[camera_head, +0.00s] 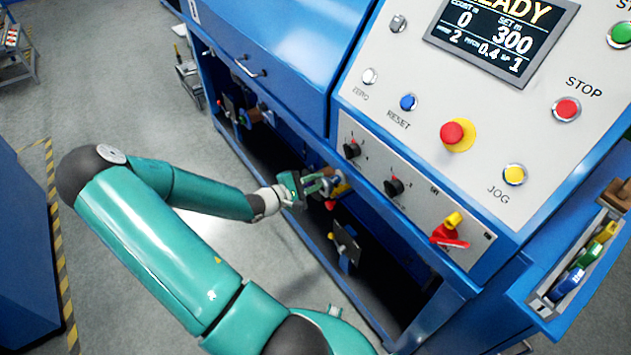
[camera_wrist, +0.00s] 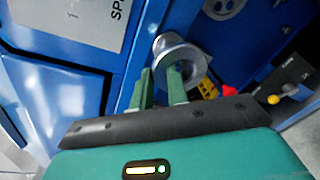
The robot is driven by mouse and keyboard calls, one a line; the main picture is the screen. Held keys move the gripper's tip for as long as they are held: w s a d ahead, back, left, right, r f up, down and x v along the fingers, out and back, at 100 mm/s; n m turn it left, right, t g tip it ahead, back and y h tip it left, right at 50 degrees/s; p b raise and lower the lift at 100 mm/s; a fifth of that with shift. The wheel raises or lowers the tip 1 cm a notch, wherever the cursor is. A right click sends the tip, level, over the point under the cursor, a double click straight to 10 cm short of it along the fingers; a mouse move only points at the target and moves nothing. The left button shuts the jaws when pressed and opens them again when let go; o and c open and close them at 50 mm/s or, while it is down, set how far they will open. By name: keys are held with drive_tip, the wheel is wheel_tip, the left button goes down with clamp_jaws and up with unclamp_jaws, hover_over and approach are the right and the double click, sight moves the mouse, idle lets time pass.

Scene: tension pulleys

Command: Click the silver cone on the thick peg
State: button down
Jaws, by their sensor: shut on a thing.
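The silver cone (camera_wrist: 177,52) shows in the wrist view at the fingertips of my gripper (camera_wrist: 161,76), against the blue machine face. My green fingers are shut on it, with one finger overlapping its near side. In the head view my gripper (camera_head: 327,184) reaches into the machine's open lower front, below the row of black knobs. I cannot make out the cone clearly there. The thick peg cannot be told apart in either view, so I cannot tell whether the cone is on it.
The blue machine (camera_head: 290,55) surrounds my gripper closely. Its control panel (camera_head: 430,110) is above right, with a red switch (camera_head: 450,235) low on it. A dark plate (camera_head: 345,243) is below my gripper.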

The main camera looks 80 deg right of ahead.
sight(318, 181)
drive_tip(key=shift+w, duration=0.1)
drive_tip(key=shift+f+v, duration=0.15)
drive_tip(key=shift+v, duration=0.95)
drive_tip(key=shift+f+v, duration=0.15)
drive_tip(key=shift+v, duration=0.95)
drive_tip(key=shift+w+a, duration=0.3)
drive_tip(key=shift+a, duration=0.1)
